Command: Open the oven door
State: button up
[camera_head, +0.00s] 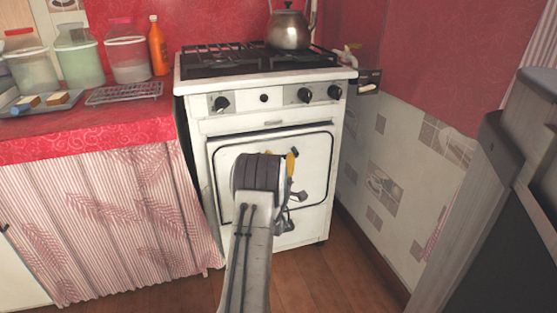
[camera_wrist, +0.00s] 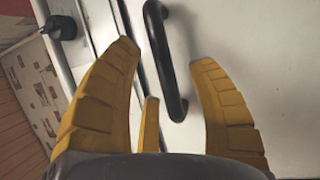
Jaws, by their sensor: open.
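The white oven door (camera_head: 225,160) is shut on the front of the stove, with a dark-edged panel on its face. A dark handle (camera_head: 270,130) runs along its top; part of the door is hidden behind my arm. My gripper (camera_head: 292,168) is in front of the door. In the wrist view my gripper (camera_wrist: 166,55) has its yellow fingers spread open, one on each side of the black curved handle (camera_wrist: 163,55). The handle lies between the fingertips, and I see a gap on both sides. The door's white face (camera_wrist: 245,45) fills the right of that view.
The stove top (camera_head: 225,60) carries a metal kettle (camera_head: 289,28). Black knobs (camera_head: 221,103) sit above the door. A curtained counter (camera_head: 85,205) with jars stands at left, a tiled wall (camera_head: 385,180) at right. Wooden floor (camera_head: 300,275) is clear before the stove.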

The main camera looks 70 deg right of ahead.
jog(key=shift+x, duration=1.05)
jog(key=shift+c, duration=0.4)
grip_shut()
